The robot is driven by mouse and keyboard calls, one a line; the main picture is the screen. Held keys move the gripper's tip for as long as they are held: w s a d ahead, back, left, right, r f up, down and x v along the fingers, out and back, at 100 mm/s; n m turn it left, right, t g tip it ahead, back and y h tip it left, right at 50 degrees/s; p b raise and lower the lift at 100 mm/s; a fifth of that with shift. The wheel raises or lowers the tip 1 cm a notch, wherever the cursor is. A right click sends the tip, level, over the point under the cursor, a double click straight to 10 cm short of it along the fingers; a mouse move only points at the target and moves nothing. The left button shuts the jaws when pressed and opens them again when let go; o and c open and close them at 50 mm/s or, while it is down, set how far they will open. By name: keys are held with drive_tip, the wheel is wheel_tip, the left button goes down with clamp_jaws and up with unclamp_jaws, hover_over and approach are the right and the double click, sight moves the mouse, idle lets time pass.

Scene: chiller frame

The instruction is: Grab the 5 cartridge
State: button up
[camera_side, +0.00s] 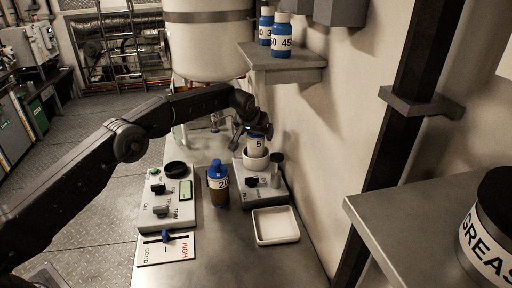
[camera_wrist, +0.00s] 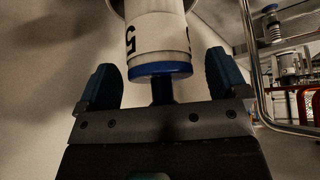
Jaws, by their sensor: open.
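The cartridge marked 5 (camera_side: 257,144) stands in a white round cup (camera_side: 256,160) on a grey device in the side view. In the wrist view, the cartridge (camera_wrist: 158,38) shows a white label with a 5 and a blue end, between the two fingers. My gripper (camera_wrist: 160,85) is open, with a finger on each side of the cartridge and visible gaps to both. In the side view, my gripper (camera_side: 255,130) is at the top of the cartridge and partly hides it.
A bottle marked 20 (camera_side: 218,184) stands left of the grey device (camera_side: 266,190). A control box (camera_side: 168,200) and a GOOD/HIGH slider panel (camera_side: 166,247) are farther left. A white tray (camera_side: 275,226) lies in front. A wall shelf (camera_side: 283,60) with blue-white bottles is above.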

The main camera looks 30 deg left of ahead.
drive_tip(key=c, duration=1.4)
drive_tip(key=shift+c, duration=0.2)
drive_tip(key=shift+r, duration=0.1)
